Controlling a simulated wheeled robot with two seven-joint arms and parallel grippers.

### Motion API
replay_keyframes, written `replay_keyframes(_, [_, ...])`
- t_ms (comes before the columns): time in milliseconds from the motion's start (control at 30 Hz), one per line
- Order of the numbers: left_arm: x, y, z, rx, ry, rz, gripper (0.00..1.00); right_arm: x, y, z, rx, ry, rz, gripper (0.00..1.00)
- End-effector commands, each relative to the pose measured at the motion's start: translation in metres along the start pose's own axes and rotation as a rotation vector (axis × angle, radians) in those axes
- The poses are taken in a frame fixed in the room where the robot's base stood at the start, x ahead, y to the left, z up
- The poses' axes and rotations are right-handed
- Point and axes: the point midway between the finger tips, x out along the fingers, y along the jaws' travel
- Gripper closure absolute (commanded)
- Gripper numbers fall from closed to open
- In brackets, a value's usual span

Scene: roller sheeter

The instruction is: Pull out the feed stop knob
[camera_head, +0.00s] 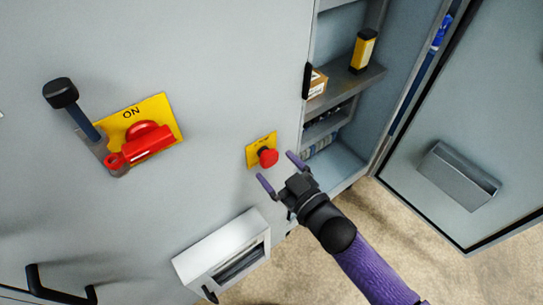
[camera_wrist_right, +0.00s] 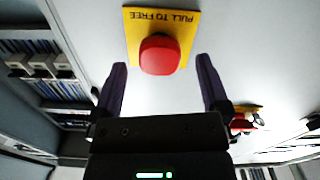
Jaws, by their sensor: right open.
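The feed stop knob (camera_head: 268,157) is a red mushroom button on a yellow plate (camera_head: 253,148) on the grey cabinet front. In the right wrist view the red knob (camera_wrist_right: 160,54) sits just beyond the fingertips, and its yellow plate (camera_wrist_right: 133,22) reads "PULL TO FREE". My right gripper (camera_head: 278,168) is open and empty, with its purple fingers spread towards the knob. In the wrist view the knob lies between the lines of the two fingers (camera_wrist_right: 162,64), apart from both. My left gripper is not in view.
A red rotary switch (camera_head: 145,145) on a yellow "ON" plate and a black-knobbed lever (camera_head: 62,93) are at the left. A white box (camera_head: 222,250) juts out below. To the right, an open compartment holds a yellow-black item (camera_head: 363,50) and a carton (camera_head: 317,84) beside an open door (camera_head: 480,130).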

Motion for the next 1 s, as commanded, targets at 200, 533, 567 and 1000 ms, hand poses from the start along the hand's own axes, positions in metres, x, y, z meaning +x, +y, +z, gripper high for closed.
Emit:
replay_keyframes(200, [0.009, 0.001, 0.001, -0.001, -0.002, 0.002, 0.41, 0.030, 0.000, 0.002, 0.000, -0.002, 0.000, 0.04])
replay_keyframes(533, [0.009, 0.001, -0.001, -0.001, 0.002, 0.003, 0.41, 0.035, 0.000, 0.001, 0.000, -0.004, 0.001, 0.04])
replay_keyframes(567, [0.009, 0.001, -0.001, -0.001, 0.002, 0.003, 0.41, 0.035, 0.000, 0.001, 0.000, -0.004, 0.001, 0.08])
replay_keyframes(1000, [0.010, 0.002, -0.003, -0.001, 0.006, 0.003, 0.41, 0.035, 0.000, 0.001, 0.000, -0.004, 0.001, 1.00])
